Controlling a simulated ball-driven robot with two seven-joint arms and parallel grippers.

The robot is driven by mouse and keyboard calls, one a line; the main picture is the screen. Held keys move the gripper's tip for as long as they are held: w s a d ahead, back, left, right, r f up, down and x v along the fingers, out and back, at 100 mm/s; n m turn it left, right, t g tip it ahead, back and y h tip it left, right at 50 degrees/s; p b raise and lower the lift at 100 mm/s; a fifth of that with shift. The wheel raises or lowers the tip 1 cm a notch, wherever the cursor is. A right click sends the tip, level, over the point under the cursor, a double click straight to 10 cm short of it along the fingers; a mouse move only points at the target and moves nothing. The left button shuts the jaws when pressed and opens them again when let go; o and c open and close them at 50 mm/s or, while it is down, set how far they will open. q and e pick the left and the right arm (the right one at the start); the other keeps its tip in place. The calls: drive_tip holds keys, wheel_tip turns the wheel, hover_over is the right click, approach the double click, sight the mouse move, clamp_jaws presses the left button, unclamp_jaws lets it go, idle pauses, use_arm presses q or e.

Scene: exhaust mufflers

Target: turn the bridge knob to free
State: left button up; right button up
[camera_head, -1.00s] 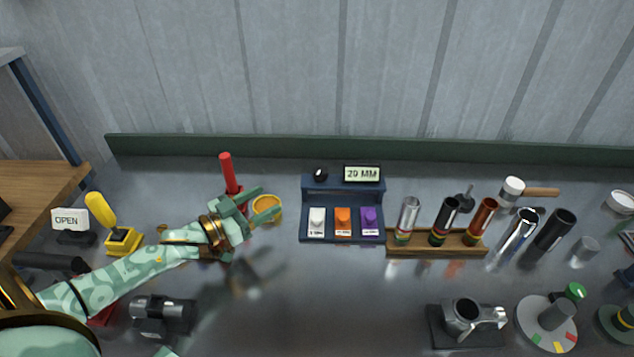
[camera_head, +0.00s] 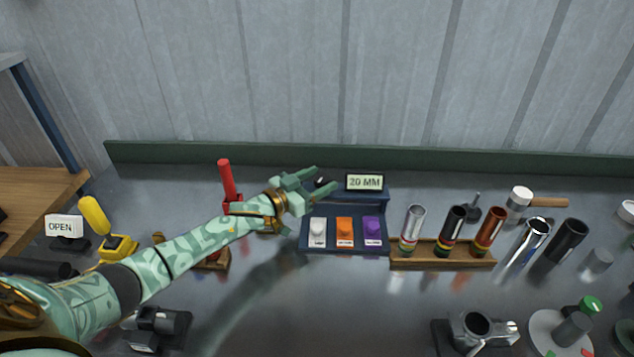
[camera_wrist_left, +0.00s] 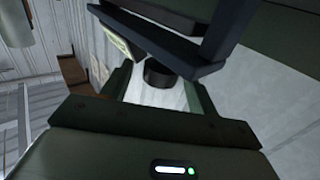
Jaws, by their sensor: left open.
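A small black knob (camera_head: 320,182) sits at the upper left of a dark blue unit (camera_head: 343,247), beside its "20 MM" display (camera_head: 365,182). I cannot read any mark on the knob. My left gripper (camera_head: 323,178) is open, with its two fingers around or just above the knob in the head view. In the left wrist view the dark round knob (camera_wrist_left: 158,73) shows between the spread fingers (camera_wrist_left: 158,85). I cannot tell whether they touch it. My right gripper is not in view.
White, orange and purple switches (camera_head: 344,229) line the unit's front. A wooden rack (camera_head: 440,257) with several tubes stands to its right. A red-handled tool (camera_head: 227,180) stands left, behind my left arm. The front middle of the metal bench is clear.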

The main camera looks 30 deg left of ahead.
use_arm(q)
drive_tip(key=c, duration=1)
drive_tip(key=y+p, duration=0.1)
drive_tip(key=n+y+p, duration=0.1)
drive_tip(key=n+t+y+p, duration=0.1)
drive_tip(key=shift+d+r, duration=0.3)
drive_tip(key=shift+r, duration=0.1)
drive_tip(key=shift+f+n+y, duration=0.1)
drive_tip(key=shift+n+y, duration=0.5)
drive_tip(key=shift+y, duration=0.1)
drive_tip(key=shift+f+n+y, duration=0.15)
drive_tip(key=shift+n+y, duration=0.55)
drive_tip(key=shift+y, duration=0.6)
drive_tip(key=o, duration=1)
